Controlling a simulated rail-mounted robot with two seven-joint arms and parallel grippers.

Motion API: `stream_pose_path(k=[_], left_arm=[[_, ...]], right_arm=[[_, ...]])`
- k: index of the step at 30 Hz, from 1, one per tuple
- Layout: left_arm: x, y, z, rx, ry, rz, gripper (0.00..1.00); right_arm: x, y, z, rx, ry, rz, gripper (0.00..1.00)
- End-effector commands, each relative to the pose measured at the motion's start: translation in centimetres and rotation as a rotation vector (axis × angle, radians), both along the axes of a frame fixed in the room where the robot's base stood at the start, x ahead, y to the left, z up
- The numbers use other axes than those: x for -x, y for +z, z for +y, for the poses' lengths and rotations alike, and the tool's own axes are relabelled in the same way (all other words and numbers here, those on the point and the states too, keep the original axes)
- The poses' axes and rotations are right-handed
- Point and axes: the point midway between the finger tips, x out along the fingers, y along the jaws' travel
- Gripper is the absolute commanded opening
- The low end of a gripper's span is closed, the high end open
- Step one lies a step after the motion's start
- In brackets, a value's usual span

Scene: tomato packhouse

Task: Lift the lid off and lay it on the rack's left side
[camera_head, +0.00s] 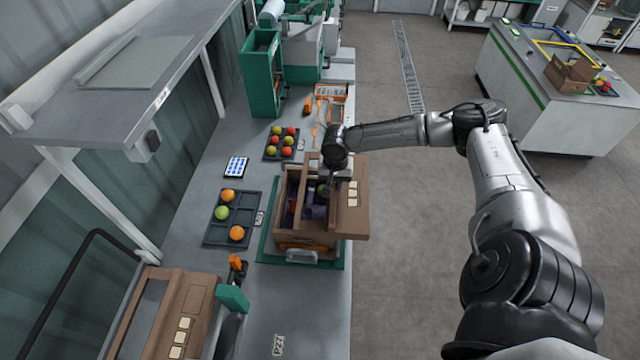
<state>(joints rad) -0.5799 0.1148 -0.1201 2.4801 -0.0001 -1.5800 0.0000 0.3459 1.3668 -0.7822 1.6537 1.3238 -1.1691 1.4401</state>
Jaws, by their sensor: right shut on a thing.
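A brown carton (288,228) stands on a green base on the bench, with dark and purple contents partly showing through its open top. A brown lid panel (353,218) with several cream labels lies at the carton's right and overhangs that side. My right gripper (334,184) reaches down at the carton's top and is shut, apparently on the lid. The wrist hides much of the grip, and I cannot tell whether the lid is clear of the carton. My left gripper is out of view. I cannot tell for certain which thing is the rack.
Dark trays with round fruit (232,218) (282,143) and a blue-white card (236,167) lie left of the carton. Another brown labelled piece (190,300) is at lower left, near an orange-and-green item (232,298). A grey shelf (130,60) overhangs the upper left.

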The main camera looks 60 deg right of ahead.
Motion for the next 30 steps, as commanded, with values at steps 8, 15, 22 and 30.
stream_pose_path(k=[8,15,22,30], left_arm=[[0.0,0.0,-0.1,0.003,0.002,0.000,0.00],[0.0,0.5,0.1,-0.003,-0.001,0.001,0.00],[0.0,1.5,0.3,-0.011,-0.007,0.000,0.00],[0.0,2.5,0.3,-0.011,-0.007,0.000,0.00]], right_arm=[[2.4,1.5,-0.2,0.000,0.000,0.000,0.00],[2.9,2.3,-0.2,-0.001,0.000,-0.001,0.00],[2.9,2.9,-0.2,-0.001,0.000,-0.001,0.00],[2.9,3.7,-0.2,-0.001,0.000,-0.001,0.00]])
